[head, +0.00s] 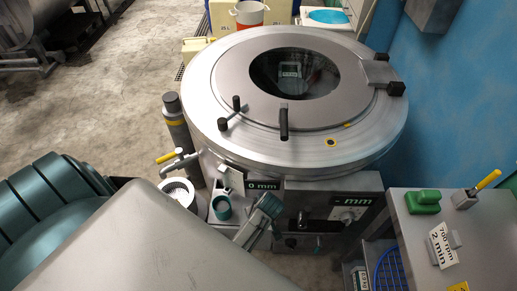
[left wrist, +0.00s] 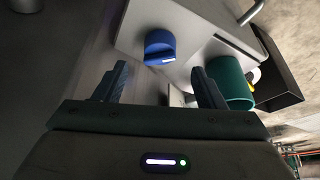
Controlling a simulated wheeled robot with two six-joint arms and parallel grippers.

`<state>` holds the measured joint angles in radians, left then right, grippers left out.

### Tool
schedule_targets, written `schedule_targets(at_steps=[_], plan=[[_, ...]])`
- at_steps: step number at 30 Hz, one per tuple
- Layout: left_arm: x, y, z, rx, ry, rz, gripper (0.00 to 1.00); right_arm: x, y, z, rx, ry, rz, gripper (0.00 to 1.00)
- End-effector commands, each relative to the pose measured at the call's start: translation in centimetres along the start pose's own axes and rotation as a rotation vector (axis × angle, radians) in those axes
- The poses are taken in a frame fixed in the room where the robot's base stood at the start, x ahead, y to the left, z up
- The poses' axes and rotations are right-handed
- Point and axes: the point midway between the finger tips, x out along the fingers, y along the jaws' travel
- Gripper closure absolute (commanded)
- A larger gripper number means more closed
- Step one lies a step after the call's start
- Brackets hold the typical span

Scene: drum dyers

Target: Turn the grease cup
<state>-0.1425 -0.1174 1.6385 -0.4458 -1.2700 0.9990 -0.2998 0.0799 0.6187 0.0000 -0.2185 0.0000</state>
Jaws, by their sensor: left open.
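My left gripper (head: 265,212) is low at the machine's front in the head view, just right of a teal cup-like cylinder (head: 221,208). In the left wrist view the jaws (left wrist: 160,75) are spread and empty. A round blue cap (left wrist: 160,46) with a raised bar lies ahead of and between the fingertips, apart from them. The teal cylinder (left wrist: 230,82) stands close beside the right finger, partly hidden by it. I cannot tell for certain which is the grease cup. I cannot make out the blue cap in the head view. My right gripper is not in view.
The drum dyer's round steel lid (head: 220,85) rises behind the gripper. A yellow-handled valve (head: 178,158) and a white round container (head: 178,190) are to the left. A side table (head: 455,225) at right holds a green object (head: 423,201) and a yellow-handled lever (head: 485,183).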

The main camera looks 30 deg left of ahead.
Motion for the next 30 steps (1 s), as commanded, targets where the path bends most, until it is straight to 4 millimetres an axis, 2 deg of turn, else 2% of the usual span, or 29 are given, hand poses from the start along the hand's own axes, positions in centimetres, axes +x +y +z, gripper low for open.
schedule_targets(at_steps=[3, 9, 15, 23, 30], plan=[[2.4, -0.1, -0.1, 0.003, 0.0, -0.003, 0.36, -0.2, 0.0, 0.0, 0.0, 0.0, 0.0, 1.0], [5.3, 0.0, 0.0, 0.002, -0.001, -0.001, 0.36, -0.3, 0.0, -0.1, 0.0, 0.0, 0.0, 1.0], [6.5, 0.0, 0.0, 0.0, -0.001, 0.0, 0.36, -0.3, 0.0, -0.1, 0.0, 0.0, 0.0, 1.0], [6.6, 0.0, 0.0, 0.0, -0.001, 0.0, 0.36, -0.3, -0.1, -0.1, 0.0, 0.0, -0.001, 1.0], [6.6, 0.0, 0.0, 0.0, -0.001, 0.0, 0.8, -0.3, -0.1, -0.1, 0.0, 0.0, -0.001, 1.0]])
